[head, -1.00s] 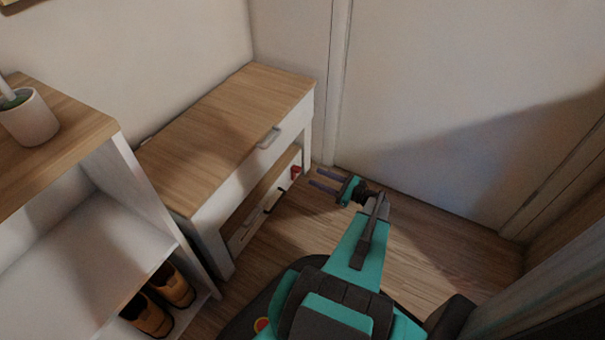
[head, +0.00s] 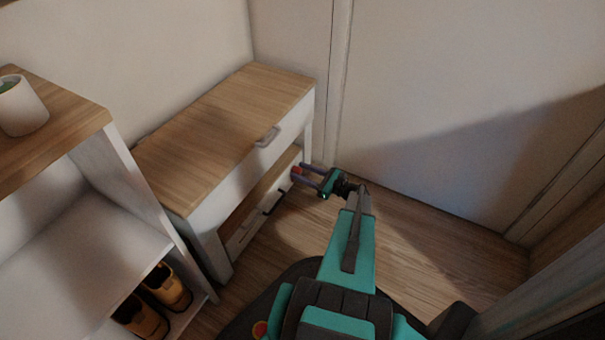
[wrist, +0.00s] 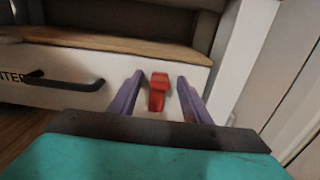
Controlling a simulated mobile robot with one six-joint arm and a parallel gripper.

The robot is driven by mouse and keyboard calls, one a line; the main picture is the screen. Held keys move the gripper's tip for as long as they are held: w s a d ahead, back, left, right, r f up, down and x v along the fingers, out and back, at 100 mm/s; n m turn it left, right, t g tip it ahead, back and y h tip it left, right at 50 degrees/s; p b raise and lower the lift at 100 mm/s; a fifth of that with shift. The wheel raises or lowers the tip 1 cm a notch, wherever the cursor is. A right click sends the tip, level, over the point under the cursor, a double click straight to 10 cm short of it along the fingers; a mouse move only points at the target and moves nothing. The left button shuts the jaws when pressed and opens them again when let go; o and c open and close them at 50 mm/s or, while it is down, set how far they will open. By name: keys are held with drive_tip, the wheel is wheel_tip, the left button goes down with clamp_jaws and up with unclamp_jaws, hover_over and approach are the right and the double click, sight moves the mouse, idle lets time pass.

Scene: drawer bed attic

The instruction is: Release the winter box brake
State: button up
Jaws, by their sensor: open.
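The winter box (wrist: 120,55) is a white low drawer box with a wooden top edge and a dark bar handle (wrist: 65,82); letters ending in "TER" show at the left in the wrist view. In the head view the box (head: 247,228) sits under the wood-topped bench. The red brake lever (wrist: 158,90) is on the box front, right of the handle. My gripper (wrist: 158,98) is open, its purple fingers on either side of the red lever. In the head view the gripper (head: 307,171) reaches the box's far end. Whether a finger touches the lever I cannot tell.
The bench (head: 225,115) with a handled upper drawer stands above the box. Its white leg (wrist: 245,60) is close on the right in the wrist view. A shelf with shoes (head: 165,290) stands at the left. Floor (head: 420,240) by the wall is clear.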

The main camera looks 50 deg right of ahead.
clamp_jaws()
